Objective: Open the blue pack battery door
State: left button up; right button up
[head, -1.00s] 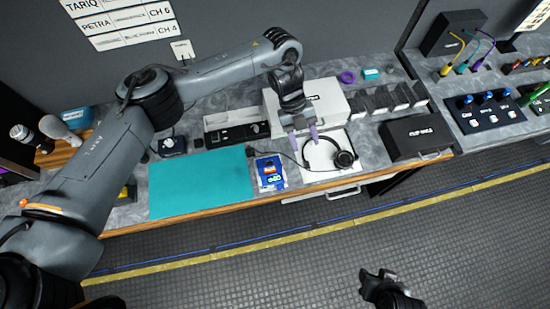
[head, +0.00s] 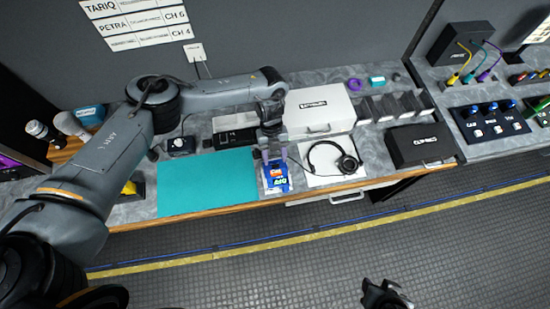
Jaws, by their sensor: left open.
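A blue pack-like item (head: 276,182) with an orange and white patch lies on the counter, between the teal mat and the headset. Its markings are too small to read, and I cannot make out a battery door. My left gripper (head: 275,157) is open and points down over the item's back edge. Its purple fingertips are apart, and I cannot tell whether they touch the item. The gripper hides part of the back end. My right gripper (head: 385,294) is at the bottom edge, over the floor and away from the counter; its fingers are not clear.
A teal mat (head: 207,182) lies left of the blue item. A black headset (head: 347,164) rests on a white sheet to the right. A white case (head: 319,108) stands behind, and a black case (head: 420,145) sits further right. The counter's front edge is close.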

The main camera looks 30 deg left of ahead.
pick_arm(q)
jog(key=shift+x, duration=1)
jog(key=shift+c, duration=0.3)
grip_shut()
jog(key=shift+w+f+b, duration=0.1)
jog(key=shift+f+b, duration=0.1)
jog(key=shift+b, duration=0.1)
jog(key=w+g+h+b, duration=0.1)
jog(key=b, duration=0.6)
jog(key=a+g+h+b, duration=0.1)
jog(key=g+b, duration=0.1)
jog(key=b, duration=0.5)
jog(key=shift+w+a+h, duration=0.3)
jog(key=shift+w, duration=0.1)
jog(key=shift+r, duration=0.2)
